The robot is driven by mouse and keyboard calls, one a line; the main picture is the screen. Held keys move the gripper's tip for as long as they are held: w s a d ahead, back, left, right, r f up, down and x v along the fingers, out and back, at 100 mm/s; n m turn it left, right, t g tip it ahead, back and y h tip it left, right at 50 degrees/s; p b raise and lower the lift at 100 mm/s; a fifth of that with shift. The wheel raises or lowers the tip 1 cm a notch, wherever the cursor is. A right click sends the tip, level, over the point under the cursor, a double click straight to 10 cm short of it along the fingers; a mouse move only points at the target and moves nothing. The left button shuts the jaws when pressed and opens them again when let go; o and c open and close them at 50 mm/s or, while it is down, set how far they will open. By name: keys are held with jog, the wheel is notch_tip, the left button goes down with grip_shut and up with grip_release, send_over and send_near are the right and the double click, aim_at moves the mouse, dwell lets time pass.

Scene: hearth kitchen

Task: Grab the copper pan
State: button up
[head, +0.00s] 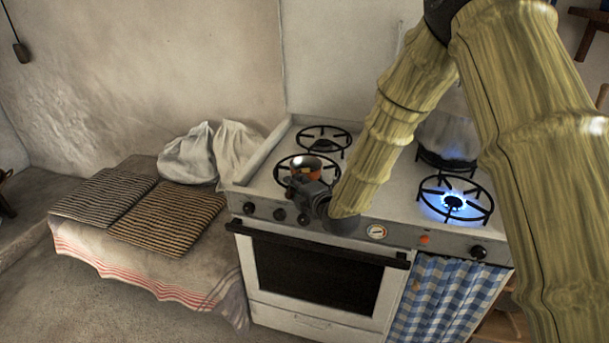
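The small copper pan (306,166) sits at the front left burner (283,170) of the stove, its orange-brown rim and side showing. My gripper (302,184) is right at the near side of the pan and overlaps its lower part in the head view. The fingers are small and dark here, and I cannot tell whether they are open, shut or touching the pan. The pan's handle cannot be made out; my gripper may hide it.
The front right burner (453,202) burns with a blue flame. A grey pot (447,138) stands on the back right burner, partly behind my arm. The back left burner (324,138) is empty. Striped cushions (168,218) and white sacks (188,157) lie on the bench at left.

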jog(key=shift+w+a, duration=0.2)
jog(key=shift+w, duration=0.1)
grip_shut()
